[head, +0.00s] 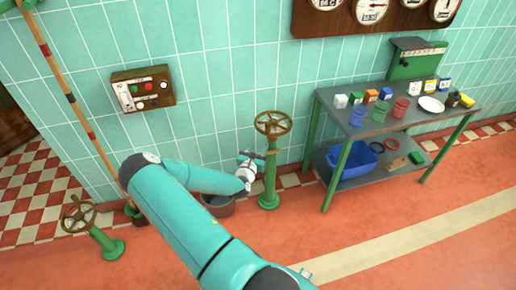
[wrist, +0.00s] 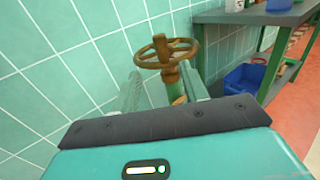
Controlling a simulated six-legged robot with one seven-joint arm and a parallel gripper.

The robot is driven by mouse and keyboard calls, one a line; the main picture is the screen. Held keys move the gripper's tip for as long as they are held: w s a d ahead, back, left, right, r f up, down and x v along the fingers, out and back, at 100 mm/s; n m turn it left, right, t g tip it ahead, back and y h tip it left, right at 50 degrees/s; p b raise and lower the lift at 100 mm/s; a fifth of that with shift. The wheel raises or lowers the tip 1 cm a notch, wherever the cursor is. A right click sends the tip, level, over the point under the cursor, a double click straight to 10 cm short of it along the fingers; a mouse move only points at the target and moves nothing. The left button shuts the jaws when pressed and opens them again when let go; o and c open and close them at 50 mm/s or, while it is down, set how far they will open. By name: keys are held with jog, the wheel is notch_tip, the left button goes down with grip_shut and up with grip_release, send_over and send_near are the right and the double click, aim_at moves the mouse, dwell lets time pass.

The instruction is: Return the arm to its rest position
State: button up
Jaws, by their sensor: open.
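My teal arm (head: 185,215) reaches out over the red floor in the head view. My gripper (head: 258,163) is beside the green stem of the taller valve, just below its brown handwheel (head: 273,124). In the wrist view my gripper (wrist: 162,88) is open, and the handwheel (wrist: 167,50) and its post appear ahead, between the fingers. Nothing shows held in it. I cannot tell whether a finger touches the post.
A dark bucket (head: 217,206) stands under my forearm. A smaller valve (head: 80,215) is at the left. A green-legged workbench (head: 372,133) with cups, boxes and a blue bin (head: 352,160) stands at the right. The tiled wall (head: 220,65) is close behind. The front floor is clear.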

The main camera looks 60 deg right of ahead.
dwell(0.4)
jog(key=s+a+r+m+g+y, duration=0.1)
jog(key=a+r+m+g+y, duration=0.3)
jog(key=a+r+m+g, duration=0.75)
jog(key=s+a+r+m+t+y, duration=0.2)
jog(key=a+r, duration=0.6)
jog(key=a, duration=0.5)
jog(key=s+a+r+m+t+y, duration=0.3)
jog(key=a+r+t+y, duration=0.3)
jog(key=a, duration=0.8)
jog(key=s+a+r+m+t+y, duration=0.2)
jog(key=a+r+m+t+y, duration=0.2)
jog(key=a+r, duration=0.6)
jog(key=a+y, duration=0.1)
jog(key=a, duration=0.2)
jog(key=shift+s+a+r+t, duration=0.15)
jog(key=shift+a+r+t, duration=0.1)
jog(key=shift+r+t, duration=0.15)
jog(key=shift+c, duration=0.2)
jog(key=shift+c, duration=0.6)
jog(key=shift+d, duration=0.1)
